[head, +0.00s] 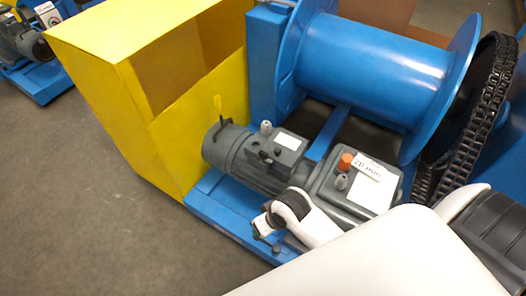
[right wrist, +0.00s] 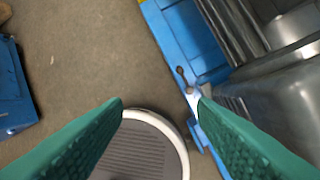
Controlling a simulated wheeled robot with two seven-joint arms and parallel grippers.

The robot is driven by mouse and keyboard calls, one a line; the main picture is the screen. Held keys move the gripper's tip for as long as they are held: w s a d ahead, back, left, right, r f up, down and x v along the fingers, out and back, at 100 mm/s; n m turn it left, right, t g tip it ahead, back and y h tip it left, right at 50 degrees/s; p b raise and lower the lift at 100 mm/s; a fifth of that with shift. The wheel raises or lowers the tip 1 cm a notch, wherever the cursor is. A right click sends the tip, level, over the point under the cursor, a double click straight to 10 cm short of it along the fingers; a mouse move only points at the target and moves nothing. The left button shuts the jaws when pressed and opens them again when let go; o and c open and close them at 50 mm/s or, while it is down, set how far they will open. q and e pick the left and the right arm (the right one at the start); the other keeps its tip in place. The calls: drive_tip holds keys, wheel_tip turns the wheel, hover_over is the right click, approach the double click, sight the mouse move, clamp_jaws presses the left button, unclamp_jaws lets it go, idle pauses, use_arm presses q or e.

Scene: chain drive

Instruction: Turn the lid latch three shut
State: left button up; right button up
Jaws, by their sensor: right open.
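No part that I can single out as lid latch three shows clearly in either view. The grey gearmotor (head: 255,158) with its terminal box (head: 277,146) lies on the blue base frame (head: 215,222) in the head view. My right gripper (right wrist: 160,103) is open and empty in the right wrist view, its green fingers spread over the floor beside the blue frame (right wrist: 172,40). In the head view my white right arm comes in from the lower right and hides part of the frame's front edge. My left gripper is not in view.
A yellow guard (head: 137,125) stands left of the motor. A blue drum (head: 370,75) and a black chain (head: 462,150) are behind and right. An upright lever (head: 217,104) rises from the motor's end. Floor at lower left (head: 80,210) is clear.

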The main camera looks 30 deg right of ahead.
drive_tip(key=w+a+r+m, duration=0.1)
drive_tip(key=w+a+r, duration=0.1)
drive_tip(key=w, duration=0.3)
wheel_tip(320, 180, up, 8)
drive_tip(key=f+m+g+h, duration=0.1)
drive_tip(key=m+g+h, duration=0.15)
drive_tip(key=m, duration=0.95)
hover_over(263, 152)
drive_tip(key=shift+g+y, duration=0.25)
drive_tip(key=shift+y, duration=0.2)
wheel_tip(263, 152, down, 11)
drive_tip(key=shift+s+f+b, duration=0.1)
drive_tip(key=shift+f+b, duration=0.1)
drive_tip(key=shift+b, duration=0.9)
